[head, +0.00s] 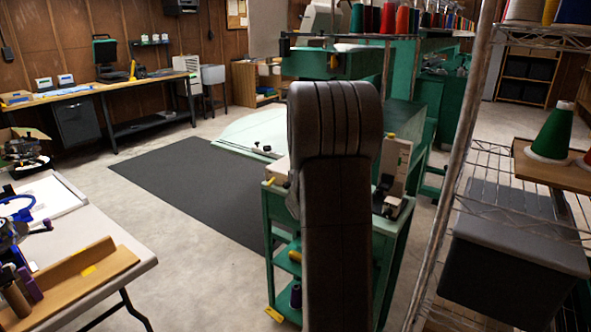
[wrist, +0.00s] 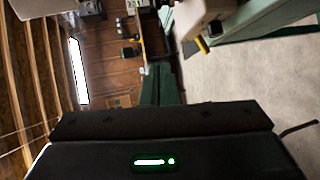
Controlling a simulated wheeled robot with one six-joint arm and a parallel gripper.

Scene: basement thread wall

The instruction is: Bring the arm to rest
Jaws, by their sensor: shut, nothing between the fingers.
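My arm (head: 338,200) stands upright in the middle of the head view, its dark ribbed joint at the top. My gripper does not show in the head view; the arm may hide it. In the wrist view my gripper (wrist: 160,120) is a dark wide shape across the bottom, with a lit green light on its body. It is shut and empty, and nothing touches it there. The wrist view is turned on its side, with the room's wood walls at left and the grey floor at right.
A green machine cart (head: 275,240) stands close by my arm. A wire rack (head: 445,200) with a dark bin (head: 515,255) and a green thread cone (head: 553,132) is near at right. A white table (head: 110,240) is at left. Free floor lies around the dark mat (head: 185,185).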

